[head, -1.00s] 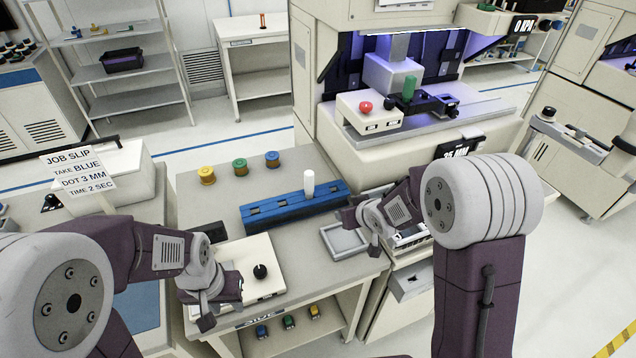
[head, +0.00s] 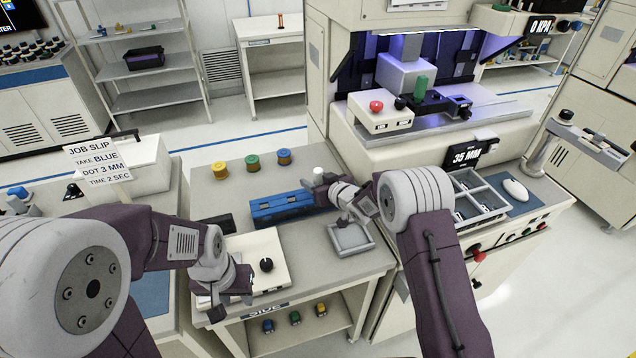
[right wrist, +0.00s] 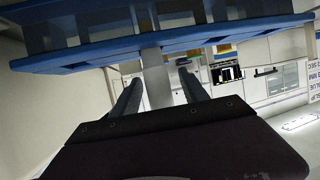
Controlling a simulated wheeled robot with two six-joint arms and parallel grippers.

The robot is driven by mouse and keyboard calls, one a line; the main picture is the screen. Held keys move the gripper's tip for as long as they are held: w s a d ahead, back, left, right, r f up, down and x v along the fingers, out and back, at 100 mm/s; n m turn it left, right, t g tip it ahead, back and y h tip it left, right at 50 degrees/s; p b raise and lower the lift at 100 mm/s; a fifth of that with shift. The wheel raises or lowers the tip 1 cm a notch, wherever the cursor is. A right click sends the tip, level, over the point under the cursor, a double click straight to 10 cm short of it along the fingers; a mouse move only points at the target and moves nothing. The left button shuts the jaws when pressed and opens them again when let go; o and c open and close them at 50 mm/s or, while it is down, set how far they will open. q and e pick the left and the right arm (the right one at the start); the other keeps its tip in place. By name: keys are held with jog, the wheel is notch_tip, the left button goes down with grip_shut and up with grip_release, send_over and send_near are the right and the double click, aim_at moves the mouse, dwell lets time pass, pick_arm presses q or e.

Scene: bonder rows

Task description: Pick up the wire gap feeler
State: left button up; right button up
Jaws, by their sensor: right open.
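A white upright cylinder (head: 318,173), which I take to be the wire gap feeler, stands at the right end of the blue rack (head: 283,207). In the right wrist view the pale cylinder (right wrist: 155,78) rises between the two dark fingers of my right gripper (right wrist: 155,95). That gripper is open, with a gap showing on both sides of the cylinder. The blue rack (right wrist: 100,52) crosses the top of that view. In the head view my right gripper (head: 322,190) hides the rack's right end. My left gripper (head: 217,308) hangs over the white box's left edge; its jaws are unclear.
Yellow, green and blue spools (head: 252,161) stand behind the rack. A grey tray (head: 350,238) lies right of it. A white box with a black knob (head: 262,262) is at the front. The bonder (head: 420,130) stands behind right.

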jog(key=shift+x, duration=0.8)
jog(key=shift+s+d, duration=0.1)
jog(key=shift+d, duration=0.05)
jog(key=shift+c, duration=0.3)
jog(key=shift+r, duration=0.1)
grip_shut()
jog(key=shift+r, duration=0.1)
notch_tip(320, 180, up, 18)
jog(key=p, duration=0.4)
